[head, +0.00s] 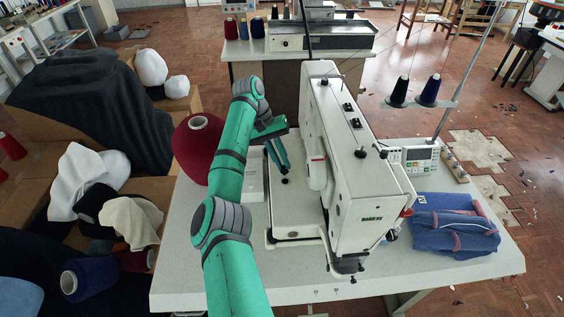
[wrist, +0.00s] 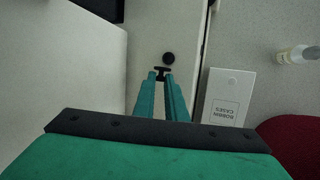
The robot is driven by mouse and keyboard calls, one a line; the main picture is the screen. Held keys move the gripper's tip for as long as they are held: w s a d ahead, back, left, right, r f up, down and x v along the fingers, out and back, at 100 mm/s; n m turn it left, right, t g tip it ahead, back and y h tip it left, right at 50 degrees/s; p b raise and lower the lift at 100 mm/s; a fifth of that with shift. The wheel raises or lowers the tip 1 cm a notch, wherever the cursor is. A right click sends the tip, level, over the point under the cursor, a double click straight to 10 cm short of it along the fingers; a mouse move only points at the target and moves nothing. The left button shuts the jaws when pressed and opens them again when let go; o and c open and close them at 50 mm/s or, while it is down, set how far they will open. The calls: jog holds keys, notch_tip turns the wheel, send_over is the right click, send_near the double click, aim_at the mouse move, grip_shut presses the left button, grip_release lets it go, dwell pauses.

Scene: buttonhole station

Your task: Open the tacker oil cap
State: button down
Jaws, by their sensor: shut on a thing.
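The tacker is the white sewing machine (head: 350,175) on the table, and its pale bed also shows in the wrist view (wrist: 150,25). My gripper (head: 286,172) points down over the bed, left of the machine's head. In the wrist view my gripper (wrist: 161,76) is shut on a small black T-shaped piece (wrist: 161,70), which looks like the oil cap's grip. A round black spot (wrist: 168,58) lies just beyond it on the bed. A black spot also shows below the fingertips in the head view (head: 285,181). I cannot tell whether piece and spot are joined.
A white bobbin-case box (wrist: 230,97) lies beside the bed. A dark red thread cone (head: 197,150) stands left of my arm. Folded blue denim (head: 452,225) and a control panel (head: 417,157) are right of the machine.

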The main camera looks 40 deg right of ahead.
jog(key=shift+w+d+f+g+y, duration=0.2)
jog(key=shift+g+y, duration=0.2)
jog(key=shift+g, duration=0.1)
dwell(0.5)
jog(key=c, duration=1.8)
grip_release()
jog(key=shift+w+r, duration=0.1)
jog(key=shift+r, duration=0.5)
notch_tip(320, 180, up, 2)
jog(key=shift+a+r, duration=0.15)
jog(key=s+a+r, duration=0.2)
jog(key=s+r, duration=0.1)
jog(key=s, duration=0.1)
jog(key=s+a+r, duration=0.2)
jog(key=s+r, duration=0.1)
jog(key=s, duration=0.1)
jog(key=s+a+r, duration=0.3)
jog(key=s, duration=0.1)
jog(key=shift+r, duration=0.25)
jog(key=shift+d, duration=0.1)
